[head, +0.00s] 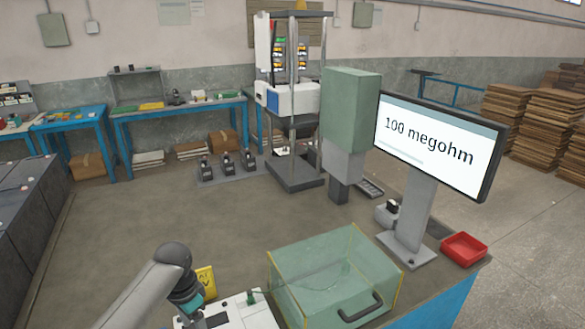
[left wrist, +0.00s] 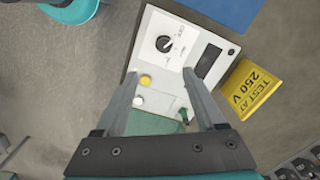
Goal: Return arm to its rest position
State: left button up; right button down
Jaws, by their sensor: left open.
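My left arm (head: 160,282) comes in from the lower left of the head view, bent down over the near part of the bench. In the left wrist view my left gripper (left wrist: 160,85) is open, its two fingers spread with nothing held between them. The fingers hang over a white test instrument (left wrist: 182,42) with a black dial, a dark display window, and yellow and white buttons. The same instrument shows at the bottom edge of the head view (head: 250,316), partly hidden by my arm. My right gripper is in neither view.
A yellow "TEST AT 250 V" sign (left wrist: 250,88) stands close beside the instrument. A clear green box (head: 325,262) with a black handle is to its right. A monitor (head: 430,140) reads "100 megohm"; a red tray (head: 464,248) lies near it. The bench's left middle is clear.

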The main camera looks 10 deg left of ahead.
pick_arm(q)
jog(key=s+d+f, duration=0.3)
jog(key=s+d, duration=0.3)
jog(key=s+d+r+n+t, duration=0.2)
jog(key=s+r, duration=0.2)
jog(key=s, duration=0.5)
jog(key=s+d+r+n+t, duration=0.1)
jog(key=s+d+r+n, duration=0.2)
jog(key=s, duration=0.5)
notch_tip(320, 180, down, 31)
jog(key=s+b, duration=0.3)
jog(key=b, duration=0.6)
jog(key=s+a+f+m+g+b, duration=0.1)
jog(key=s+f+b, duration=0.5)
jog(key=s+f, duration=0.8)
notch_tip(320, 180, down, 5)
jog(key=shift+s+a+f+g, duration=0.2)
jog(key=shift+s+a+g, duration=0.25)
jog(key=shift+a, duration=0.7)
